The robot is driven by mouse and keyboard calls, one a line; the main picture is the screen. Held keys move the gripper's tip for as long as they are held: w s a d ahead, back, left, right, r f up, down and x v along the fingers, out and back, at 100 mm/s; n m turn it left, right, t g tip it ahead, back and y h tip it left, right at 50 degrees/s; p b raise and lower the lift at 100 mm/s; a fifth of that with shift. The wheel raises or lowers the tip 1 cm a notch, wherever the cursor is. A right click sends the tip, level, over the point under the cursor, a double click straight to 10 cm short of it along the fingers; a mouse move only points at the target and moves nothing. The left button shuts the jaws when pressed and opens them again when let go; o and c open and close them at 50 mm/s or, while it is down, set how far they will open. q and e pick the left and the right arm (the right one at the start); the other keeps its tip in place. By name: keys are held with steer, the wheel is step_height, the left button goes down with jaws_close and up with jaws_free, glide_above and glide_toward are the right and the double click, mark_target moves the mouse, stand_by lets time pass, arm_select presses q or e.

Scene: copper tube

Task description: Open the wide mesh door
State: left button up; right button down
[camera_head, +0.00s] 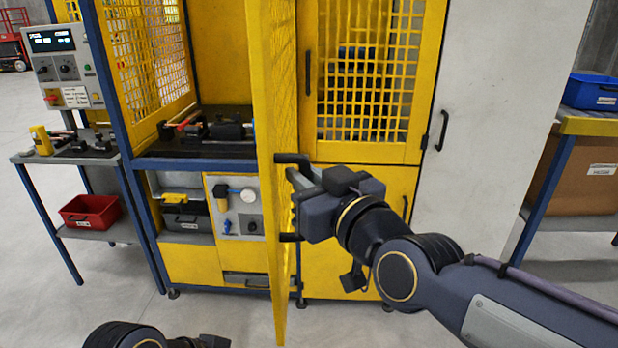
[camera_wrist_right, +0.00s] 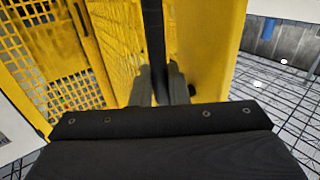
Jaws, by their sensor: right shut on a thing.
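The wide mesh door (camera_head: 283,60) is yellow and stands swung out from the yellow machine, seen almost edge-on in the head view. Its black handle (camera_head: 290,238) sticks out to the right; the middle of the handle is hidden behind my right gripper (camera_head: 304,180). In the right wrist view the handle (camera_wrist_right: 153,35) is a dark upright bar running down between the two grey fingers of the right gripper (camera_wrist_right: 160,84), which is shut on it. The door's yellow mesh shows beside the bar. Only dark parts of my left arm show at the bottom left of the head view.
A closed narrower mesh door (camera_head: 370,135) and a white panel (camera_head: 485,120) stand right of the open door. The machine's work bay (camera_head: 200,155) lies to its left. A side table (camera_head: 70,160) with a red bin (camera_head: 90,211) stands at left. Grey floor is open in front.

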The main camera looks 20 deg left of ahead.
steer(key=shift+w+r, duration=0.1)
steer(key=shift+r, duration=0.1)
steer(key=c, duration=1.8)
jaws_free()
steer(key=o, duration=0.3)
steer(key=shift+w+f, duration=0.1)
steer(key=shift+w, duration=0.05)
steer(key=shift+s+d, duration=0.4)
steer(key=shift+s, duration=0.05)
steer(key=v, duration=0.6)
steer(key=shift+s+d, duration=0.2)
steer(key=shift+d, duration=0.15)
